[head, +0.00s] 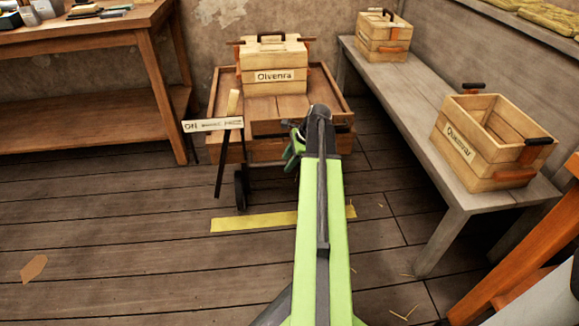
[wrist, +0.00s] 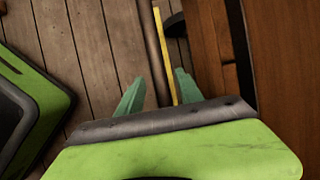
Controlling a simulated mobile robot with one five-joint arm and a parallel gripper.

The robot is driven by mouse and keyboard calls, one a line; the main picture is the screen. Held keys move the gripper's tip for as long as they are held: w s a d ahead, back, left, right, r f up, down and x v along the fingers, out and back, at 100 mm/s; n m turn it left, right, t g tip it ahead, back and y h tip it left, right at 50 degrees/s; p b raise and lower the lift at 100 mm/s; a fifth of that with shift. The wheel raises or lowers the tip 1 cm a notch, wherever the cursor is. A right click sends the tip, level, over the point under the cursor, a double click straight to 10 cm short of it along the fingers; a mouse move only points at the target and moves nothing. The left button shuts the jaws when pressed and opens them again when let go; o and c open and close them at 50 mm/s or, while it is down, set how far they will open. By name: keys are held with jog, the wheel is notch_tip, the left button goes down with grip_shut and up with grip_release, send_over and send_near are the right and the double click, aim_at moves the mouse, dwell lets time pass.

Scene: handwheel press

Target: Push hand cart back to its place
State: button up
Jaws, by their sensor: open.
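The wooden hand cart (head: 221,103) stands near the back wall, its bed carrying a closed crate labelled Olvenra (head: 274,56). A dark wheel (head: 240,189) and a pale lettered bar (head: 212,125) show at its front left. My gripper (head: 292,150) is at the cart's front side, partly hidden behind my arm. In the wrist view my gripper (wrist: 160,84) is open. A dark upright bar (wrist: 150,45) lies in line between its green fingers; I cannot tell whether they touch it. The cart's brown wooden side (wrist: 285,60) fills the right of that view.
A yellow floor strip (head: 255,222) runs in front of the cart. A workbench (head: 90,42) stands at left. A grey bench (head: 408,105) at right bears an open crate (head: 458,149) and another crate (head: 382,34). An orange wooden frame (head: 530,255) is at lower right. The left floor is mostly clear.

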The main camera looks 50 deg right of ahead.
grip_shut()
dwell(0.3)
dwell(1.1)
